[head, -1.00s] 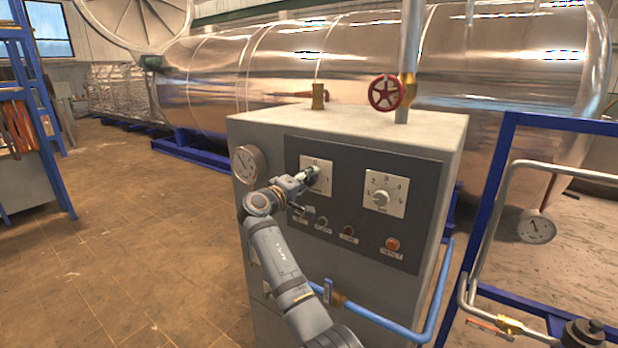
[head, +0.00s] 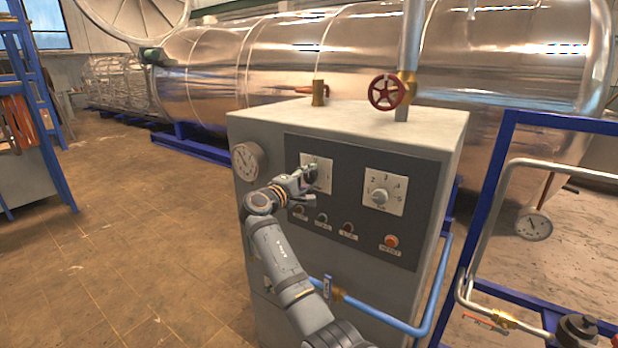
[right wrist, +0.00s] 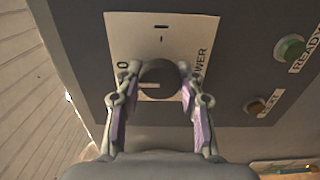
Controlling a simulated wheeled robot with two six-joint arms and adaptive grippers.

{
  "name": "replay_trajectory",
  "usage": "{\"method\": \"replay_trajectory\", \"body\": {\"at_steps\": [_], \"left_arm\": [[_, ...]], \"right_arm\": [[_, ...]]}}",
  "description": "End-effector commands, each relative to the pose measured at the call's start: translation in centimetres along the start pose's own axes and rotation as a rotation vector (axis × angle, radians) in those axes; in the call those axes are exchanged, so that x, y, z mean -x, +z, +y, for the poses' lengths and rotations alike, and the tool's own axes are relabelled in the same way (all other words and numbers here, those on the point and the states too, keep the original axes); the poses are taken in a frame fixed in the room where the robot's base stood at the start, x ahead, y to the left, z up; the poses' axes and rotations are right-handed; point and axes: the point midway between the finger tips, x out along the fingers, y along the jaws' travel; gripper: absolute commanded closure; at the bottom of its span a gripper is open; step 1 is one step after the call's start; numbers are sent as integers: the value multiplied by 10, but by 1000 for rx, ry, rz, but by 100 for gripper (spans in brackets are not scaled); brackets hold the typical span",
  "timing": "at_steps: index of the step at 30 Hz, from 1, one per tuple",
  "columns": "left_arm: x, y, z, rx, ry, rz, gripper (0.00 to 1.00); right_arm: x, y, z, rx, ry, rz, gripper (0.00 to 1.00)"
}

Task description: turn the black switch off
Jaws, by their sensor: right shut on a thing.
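The black switch (right wrist: 158,78) is a round knob on a pale plate (right wrist: 160,30) marked POWER, with an O and a short line as marks. In the right wrist view a white line on the knob points left, roughly toward the O. My right gripper (right wrist: 158,92) is shut on the knob, one finger on each side. In the head view my right gripper (head: 310,177) is at the left plate (head: 319,163) of the grey cabinet and mostly hides the knob. My left gripper is not in view.
Right of the switch is a numbered dial (head: 380,196). Below it is a row of buttons, with an orange reset button (head: 391,241) at the right end. A gauge (head: 248,160) is on the cabinet's left edge. A blue pipe (head: 385,321) crosses low in front.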

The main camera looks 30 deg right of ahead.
Motion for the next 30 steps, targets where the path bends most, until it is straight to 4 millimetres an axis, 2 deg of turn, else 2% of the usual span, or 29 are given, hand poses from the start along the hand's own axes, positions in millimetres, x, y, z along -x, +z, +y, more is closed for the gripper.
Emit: {"method": "replay_trajectory", "body": {"at_steps": [5,6,11,19,22,26,30], "left_arm": [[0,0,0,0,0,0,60],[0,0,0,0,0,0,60],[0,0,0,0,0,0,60],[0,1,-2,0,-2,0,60],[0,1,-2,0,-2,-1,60],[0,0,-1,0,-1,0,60],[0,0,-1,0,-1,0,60]], "right_arm": [[0,0,-1,2,-1,0,94],[0,0,-1,2,-1,0,59],[0,0,-1,1,-1,0,40],[1,0,0,0,-1,0,40],[8,-1,-1,0,-2,2,40],[35,-2,-2,-2,-5,5,40],[70,-1,-2,-1,-6,4,40]]}}
